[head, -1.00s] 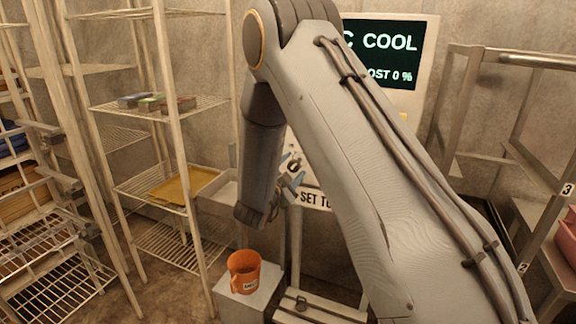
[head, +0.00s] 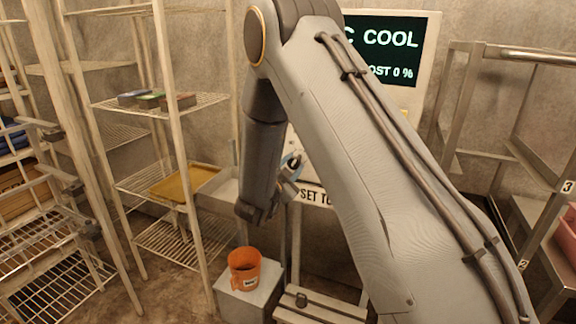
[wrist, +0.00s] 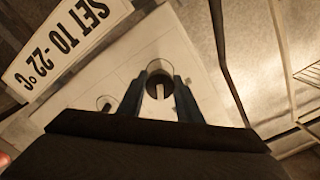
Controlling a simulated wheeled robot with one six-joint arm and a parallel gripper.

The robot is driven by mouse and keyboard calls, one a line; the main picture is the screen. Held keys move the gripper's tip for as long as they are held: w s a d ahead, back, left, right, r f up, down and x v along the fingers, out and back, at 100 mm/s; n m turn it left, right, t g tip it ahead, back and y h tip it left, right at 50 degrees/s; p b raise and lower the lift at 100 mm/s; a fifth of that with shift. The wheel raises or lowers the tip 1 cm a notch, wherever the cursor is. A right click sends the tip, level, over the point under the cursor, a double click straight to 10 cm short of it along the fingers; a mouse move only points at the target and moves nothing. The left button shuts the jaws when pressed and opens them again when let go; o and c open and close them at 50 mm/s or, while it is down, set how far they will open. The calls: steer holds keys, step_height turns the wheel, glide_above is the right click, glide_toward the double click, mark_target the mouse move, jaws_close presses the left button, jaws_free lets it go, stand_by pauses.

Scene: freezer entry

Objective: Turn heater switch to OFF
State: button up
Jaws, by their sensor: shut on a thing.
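A dark round knob (wrist: 159,86) with a pale pointer mark sits on a white panel (wrist: 150,40). In the wrist view my gripper (wrist: 158,80) has its two blue fingers on either side of this knob, shut on it. A second round control (wrist: 105,103) sits on the panel to the left, partly behind a finger. In the head view my gripper (head: 291,171) is at the panel, partly hidden by my arm. No lettering naming the heater switch or its OFF position is readable.
A "SET TO -22°C" sign (wrist: 68,45) is beside the panel. A display (head: 385,50) reading "COOL" is above. Wire shelves (head: 165,105) stand left, a metal rack (head: 470,105) right.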

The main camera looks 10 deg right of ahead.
steer(key=n, duration=0.6)
steer(key=shift+w+a+r+n, duration=0.1)
steer(key=shift+r+n, duration=0.05)
steer(key=shift+n, duration=0.25)
steer(key=n, duration=0.5)
steer(key=shift+r+n, duration=0.1)
steer(key=shift+n, duration=0.3)
steer(key=o, duration=1)
steer(key=shift+o, duration=0.2)
steer(key=b+v, duration=0.2)
steer(key=v, duration=0.6)
